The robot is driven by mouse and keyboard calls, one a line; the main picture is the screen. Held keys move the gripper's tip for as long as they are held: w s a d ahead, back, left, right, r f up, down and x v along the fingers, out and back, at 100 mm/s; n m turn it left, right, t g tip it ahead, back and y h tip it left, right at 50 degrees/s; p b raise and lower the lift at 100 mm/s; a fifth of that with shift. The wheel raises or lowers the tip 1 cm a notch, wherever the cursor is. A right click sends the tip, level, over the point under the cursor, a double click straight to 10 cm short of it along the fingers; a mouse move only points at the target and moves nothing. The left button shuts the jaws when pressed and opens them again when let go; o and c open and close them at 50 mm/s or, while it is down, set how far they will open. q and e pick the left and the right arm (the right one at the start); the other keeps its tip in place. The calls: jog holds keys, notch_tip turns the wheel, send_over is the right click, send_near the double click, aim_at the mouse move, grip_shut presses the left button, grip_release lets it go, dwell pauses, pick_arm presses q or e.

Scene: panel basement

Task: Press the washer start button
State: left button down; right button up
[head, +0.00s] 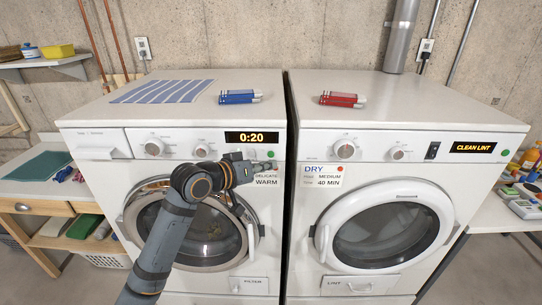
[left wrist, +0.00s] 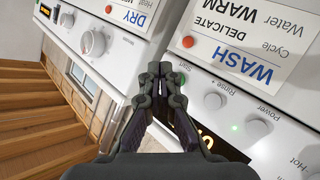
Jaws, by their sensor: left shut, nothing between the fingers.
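The white washer (head: 105,170) stands on the left, with a lit display (head: 251,138) reading 0:20. Its round green start button (head: 271,154) is at the panel's right end. The button also shows in the left wrist view (left wrist: 183,78) by the word Start, partly hidden by a finger. My left gripper (head: 269,168) is shut and empty, its tips just below the button in the head view. In the left wrist view the closed fingertips (left wrist: 160,70) overlap the panel edge beside the button. I cannot tell whether they touch it. My right gripper is not in view.
The white dryer (head: 310,170) stands to the right across a narrow gap, its display (head: 473,147) reading CLEAN LINT. A blue pack (head: 238,97) and striped cloth (head: 165,91) lie on the washer. A red pack (head: 341,99) lies on the dryer. A wash label (left wrist: 235,55) shows near my gripper.

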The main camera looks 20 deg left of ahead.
aim_at(271, 154)
pick_arm(q)
jog(key=shift+w+a+r, duration=0.1)
jog(key=shift+w+a, duration=0.1)
jog(key=shift+w, duration=0.5)
dwell(1.0)
jog(key=shift+w+a+r+p, duration=0.1)
jog(key=shift+w+p, duration=0.25)
jog(key=shift+p, duration=0.1)
jog(key=shift+w, duration=0.1)
